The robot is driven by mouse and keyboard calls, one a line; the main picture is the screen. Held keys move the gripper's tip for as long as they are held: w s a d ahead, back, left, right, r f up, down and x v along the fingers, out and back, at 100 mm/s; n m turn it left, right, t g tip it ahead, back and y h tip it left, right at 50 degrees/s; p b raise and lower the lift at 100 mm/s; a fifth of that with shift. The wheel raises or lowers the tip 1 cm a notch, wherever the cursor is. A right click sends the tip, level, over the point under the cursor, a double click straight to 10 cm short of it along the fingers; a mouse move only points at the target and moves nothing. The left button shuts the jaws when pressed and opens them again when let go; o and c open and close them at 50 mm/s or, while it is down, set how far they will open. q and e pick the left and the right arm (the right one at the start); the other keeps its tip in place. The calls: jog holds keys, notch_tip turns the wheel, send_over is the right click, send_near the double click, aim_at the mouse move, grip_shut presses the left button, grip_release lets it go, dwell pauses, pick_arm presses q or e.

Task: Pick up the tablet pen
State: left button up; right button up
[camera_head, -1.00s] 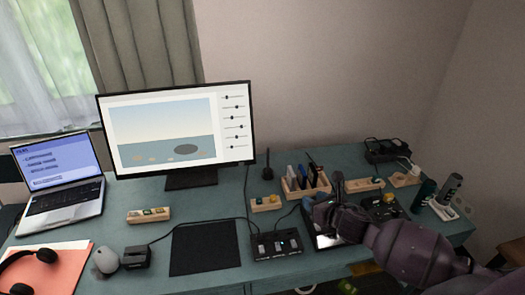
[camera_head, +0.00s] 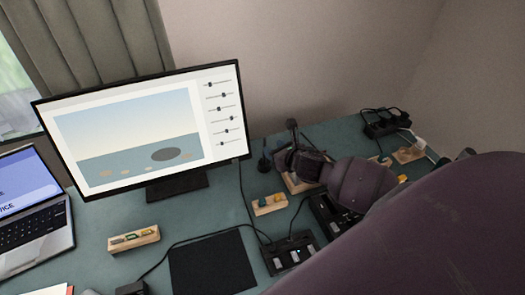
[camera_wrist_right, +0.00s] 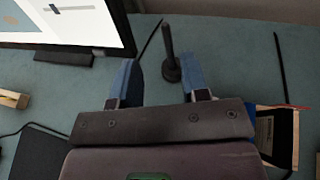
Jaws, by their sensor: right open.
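The black tablet pen (camera_head: 264,156) stands upright in a small round dark base on the blue-green desk, right of the monitor's foot. In the right wrist view the pen (camera_wrist_right: 169,40) stands beyond the fingertips, lined up with the gap between them, closer to the right finger. My right gripper (camera_head: 284,149) is just right of the pen in the head view. Its blue-padded fingers (camera_wrist_right: 161,70) are open and empty in the wrist view. My left gripper is not in view.
The wooden organiser (camera_head: 297,186) is mostly hidden by my right gripper. A small wooden block (camera_head: 269,204) stands in front of the pen. The monitor (camera_head: 145,125) rises at left. A black control box (camera_head: 291,254) and a dark mat (camera_head: 213,264) lie nearer. A power strip (camera_head: 386,122) lies at back right.

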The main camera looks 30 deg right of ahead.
aim_at(265, 142)
jog(key=shift+d+x, duration=0.2)
jog(key=shift+x, duration=1.75)
jog(key=shift+d+x, duration=0.15)
jog(key=shift+x, duration=1.8)
grip_shut()
